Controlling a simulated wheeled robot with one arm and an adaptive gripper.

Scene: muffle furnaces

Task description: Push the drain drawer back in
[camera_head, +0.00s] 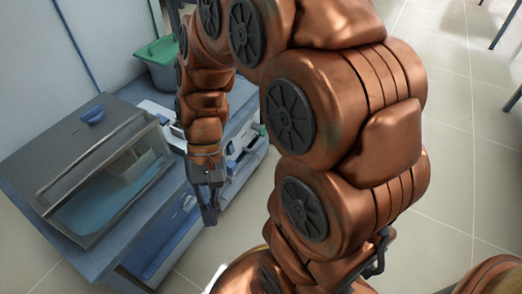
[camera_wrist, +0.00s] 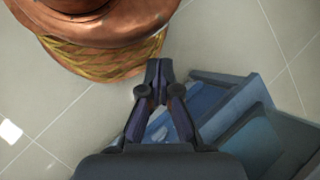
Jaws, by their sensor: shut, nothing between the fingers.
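My gripper (camera_head: 210,217) points down in front of the bench in the head view, its fingers together and empty. In the wrist view my gripper (camera_wrist: 159,72) also shows with its fingertips close together. A blue tray-like part, which looks like the drain drawer (camera_wrist: 208,97), lies just right of the fingers in the wrist view and is partly hidden by them. I cannot tell whether they touch. In the head view a blue part (camera_head: 160,245) shows below the bench edge, left of my gripper; I cannot tell whether it is the same drawer.
A grey unit with a clear window (camera_head: 115,180) and blue inside stands on the blue-grey bench (camera_head: 115,262). A green-lidded bin (camera_head: 157,62) stands behind. White equipment (camera_head: 160,112) lies behind my arm. Tiled floor (camera_head: 445,130) at the right is open.

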